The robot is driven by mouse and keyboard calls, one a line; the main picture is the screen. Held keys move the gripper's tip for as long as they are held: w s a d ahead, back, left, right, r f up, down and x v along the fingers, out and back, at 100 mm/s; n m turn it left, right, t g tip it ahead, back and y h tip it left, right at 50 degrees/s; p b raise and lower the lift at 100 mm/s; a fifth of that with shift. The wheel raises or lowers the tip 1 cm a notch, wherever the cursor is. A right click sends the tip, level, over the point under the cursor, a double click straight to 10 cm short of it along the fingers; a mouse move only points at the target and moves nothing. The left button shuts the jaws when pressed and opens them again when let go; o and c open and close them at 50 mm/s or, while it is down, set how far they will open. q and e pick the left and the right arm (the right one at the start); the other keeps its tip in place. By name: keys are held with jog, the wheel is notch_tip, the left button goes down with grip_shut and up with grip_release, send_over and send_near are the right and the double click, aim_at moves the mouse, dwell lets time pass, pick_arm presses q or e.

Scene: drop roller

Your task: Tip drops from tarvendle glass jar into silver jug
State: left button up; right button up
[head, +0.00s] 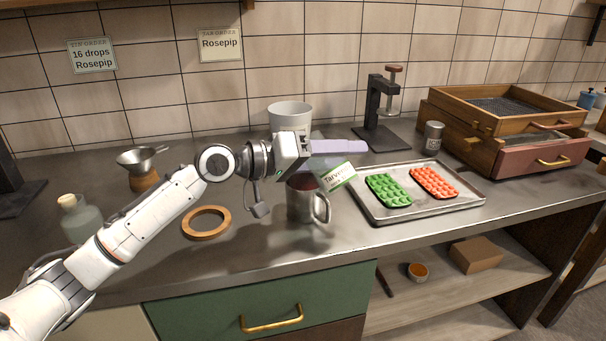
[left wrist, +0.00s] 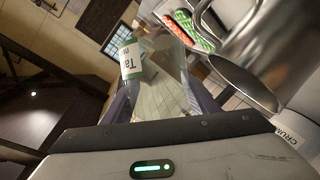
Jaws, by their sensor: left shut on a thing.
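The tarvendle glass jar, with a green-edged white label (head: 338,177), is held tilted above the silver jug (head: 305,208). My left gripper (head: 345,153) is shut on it, and its pale purple fingers hide part of the jar. In the left wrist view the clear jar (left wrist: 163,85) sits between the fingers, its label on the left side. The jug (left wrist: 245,65) shows there at the right, close to the jar. The jug stands upright on the counter, its handle to the right. I cannot tell whether anything is flowing from the jar.
A metal tray (head: 430,208) with green (head: 388,190) and orange (head: 434,182) drop sheets lies right of the jug. A white bin (head: 290,115) stands behind. A wooden ring (head: 206,222) and a funnel (head: 142,160) are left. A black press (head: 380,115) and wooden box (head: 505,125) stand at back right.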

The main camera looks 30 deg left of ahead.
pick_arm(q)
jog(key=shift+r+m+y+p, duration=0.4)
jog(key=shift+r+m+p, duration=0.35)
jog(key=shift+p, duration=0.4)
jog(key=shift+d+f+m+g+y+p, duration=0.1)
jog(key=shift+d+m+g+y+p, duration=0.35)
jog(key=shift+p, duration=0.8)
jog(key=shift+s+d+f+m+y+p, duration=0.15)
jog(key=shift+d+m+y+p, duration=0.5)
jog(key=shift+m+p, duration=0.4)
jog(key=shift+s+d+f+m+y+p, duration=0.1)
jog(key=shift+d+m+y+p, duration=0.5)
jog(key=shift+m+p, duration=0.45)
pick_arm(e)
notch_tip(320, 180, up, 7)
jog(key=s+d, duration=0.1)
jog(key=shift+s+d+r, duration=0.15)
jog(key=shift+d+r, duration=0.05)
jog(key=shift+d, duration=0.15)
pick_arm(q)
jog(key=shift+a, duration=0.1)
jog(key=shift+r, duration=2.55)
